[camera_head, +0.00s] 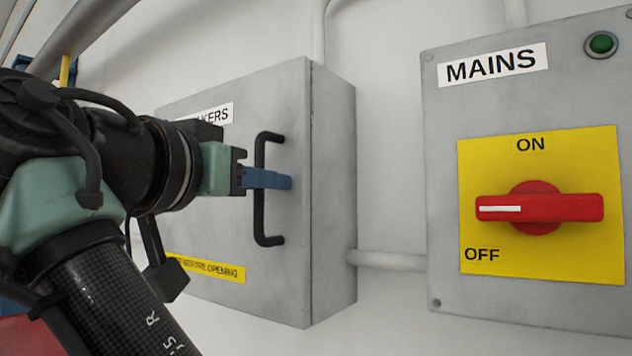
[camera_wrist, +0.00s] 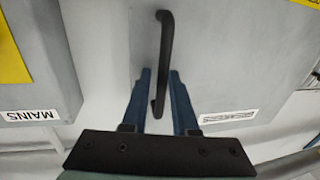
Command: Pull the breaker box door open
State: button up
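The breaker box (camera_head: 335,190) is a grey wall box with a partly hidden "BREAKERS" label. Its door (camera_head: 215,225) looks shut and carries a black bar handle (camera_head: 262,225), upright in the head view. My gripper (camera_head: 285,181) reaches the handle's middle from the left, its blue fingers overlapping the bar. In the wrist view my gripper (camera_wrist: 160,75) is open, with one finger on each side of the handle (camera_wrist: 165,45). Small gaps show between the bar and the fingers. My arm hides the left part of the door in the head view.
A grey MAINS panel (camera_head: 440,200) is on the wall to the right, with a red rotary switch (camera_head: 540,207) on a yellow plate and a green button (camera_head: 601,43). A conduit (camera_head: 390,260) joins the boxes. Bare wall lies between them.

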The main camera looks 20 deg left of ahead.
jog(key=shift+a, duration=0.1)
dwell(0.3)
grip_shut()
jog(key=shift+r, duration=0.1)
dwell(1.2)
